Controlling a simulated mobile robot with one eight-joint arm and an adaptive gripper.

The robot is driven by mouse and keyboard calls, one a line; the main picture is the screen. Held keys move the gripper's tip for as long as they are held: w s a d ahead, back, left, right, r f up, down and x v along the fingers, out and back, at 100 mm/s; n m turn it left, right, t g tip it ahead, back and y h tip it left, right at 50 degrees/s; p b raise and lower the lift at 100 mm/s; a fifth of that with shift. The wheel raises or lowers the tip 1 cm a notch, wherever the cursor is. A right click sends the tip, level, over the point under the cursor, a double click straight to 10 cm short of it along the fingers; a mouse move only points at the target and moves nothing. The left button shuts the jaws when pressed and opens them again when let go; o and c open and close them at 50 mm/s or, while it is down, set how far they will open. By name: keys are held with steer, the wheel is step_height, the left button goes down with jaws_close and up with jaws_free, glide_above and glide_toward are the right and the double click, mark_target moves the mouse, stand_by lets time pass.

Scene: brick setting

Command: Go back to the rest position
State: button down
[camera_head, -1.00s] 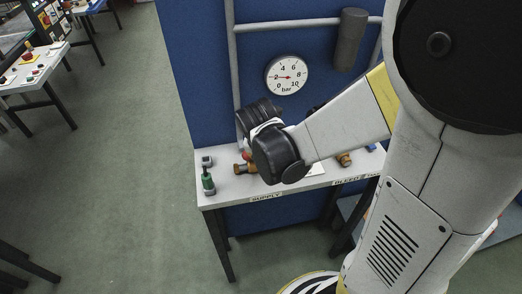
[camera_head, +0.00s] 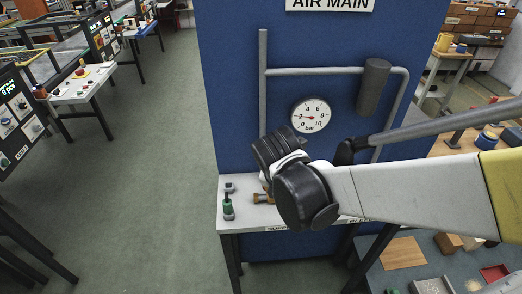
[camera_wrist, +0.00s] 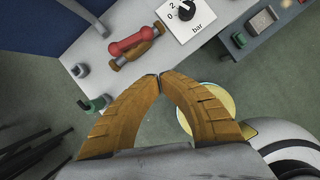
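In the wrist view my gripper (camera_wrist: 159,78) has its two brown fingers curved together with the tips meeting. Nothing shows between them. It is above the floor beside the white bench. In the head view my arm stretches in from the right, and its dark wrist hides the fingers. The white bench (camera_head: 232,222) stands against the blue panel (camera_head: 230,110). A brass valve with a red handle (camera_wrist: 133,44) lies on the bench, apart from my fingers. The pressure gauge (camera_head: 311,115) on the panel reads near 2 bar.
A green-handled tool (camera_head: 228,208) stands at the bench's left end. A dial knob (camera_wrist: 183,14) sits on a white plate marked bar. A grey pipe (camera_head: 320,71) and dark cylinder (camera_head: 373,86) are on the panel. Open floor (camera_head: 170,140) lies to the left.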

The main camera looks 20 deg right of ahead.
steer(key=shift+a+r, duration=0.1)
steer(key=shift+r, duration=0.3)
